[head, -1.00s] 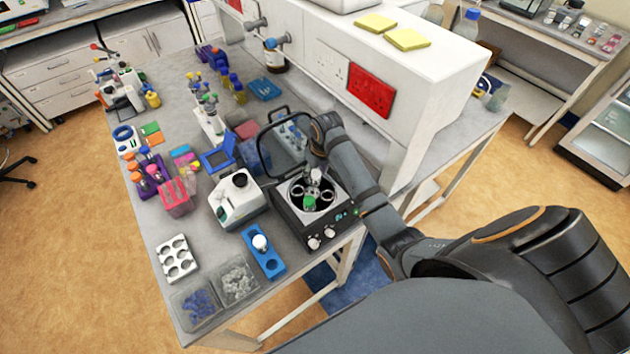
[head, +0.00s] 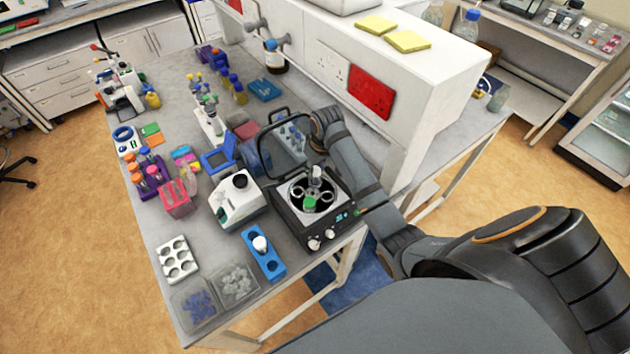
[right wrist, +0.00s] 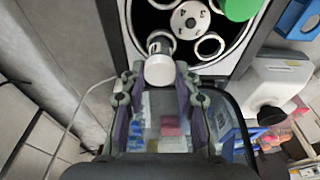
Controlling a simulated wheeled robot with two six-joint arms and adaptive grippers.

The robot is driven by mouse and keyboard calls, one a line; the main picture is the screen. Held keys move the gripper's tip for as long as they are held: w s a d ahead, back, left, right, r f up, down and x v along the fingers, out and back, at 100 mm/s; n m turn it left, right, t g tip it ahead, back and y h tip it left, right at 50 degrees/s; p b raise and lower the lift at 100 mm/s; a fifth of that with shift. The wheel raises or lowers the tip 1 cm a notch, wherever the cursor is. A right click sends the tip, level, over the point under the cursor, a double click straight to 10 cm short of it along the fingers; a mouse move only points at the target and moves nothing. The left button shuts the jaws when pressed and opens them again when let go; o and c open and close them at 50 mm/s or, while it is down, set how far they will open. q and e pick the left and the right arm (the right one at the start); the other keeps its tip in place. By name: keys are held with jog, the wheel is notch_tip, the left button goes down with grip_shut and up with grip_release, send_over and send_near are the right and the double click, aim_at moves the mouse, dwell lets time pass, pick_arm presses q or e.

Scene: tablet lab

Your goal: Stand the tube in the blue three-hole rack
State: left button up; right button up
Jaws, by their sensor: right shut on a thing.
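The blue three-hole rack (head: 275,266) lies near the front of the bench, with a white-capped tube (head: 260,243) standing in one hole. The open centrifuge (head: 322,235) stands to its right. A green-capped tube (head: 309,204) sits in its rotor. My right gripper (head: 316,163) is over the far side of the rotor, small and partly hidden by my wrist. In the right wrist view its fingers (right wrist: 158,78) are shut around a white-capped tube (right wrist: 159,70) at a rotor hole. How deep that tube sits is hidden. My left gripper is not in view.
The raised centrifuge lid (head: 285,139) stands behind the rotor, close to my wrist. A white instrument (head: 238,202) stands left of the centrifuge. The white shelf unit (head: 410,110) bounds the right.

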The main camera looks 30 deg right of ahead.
jog(key=shift+r, duration=2.7)
notch_tip(320, 180, up, 4)
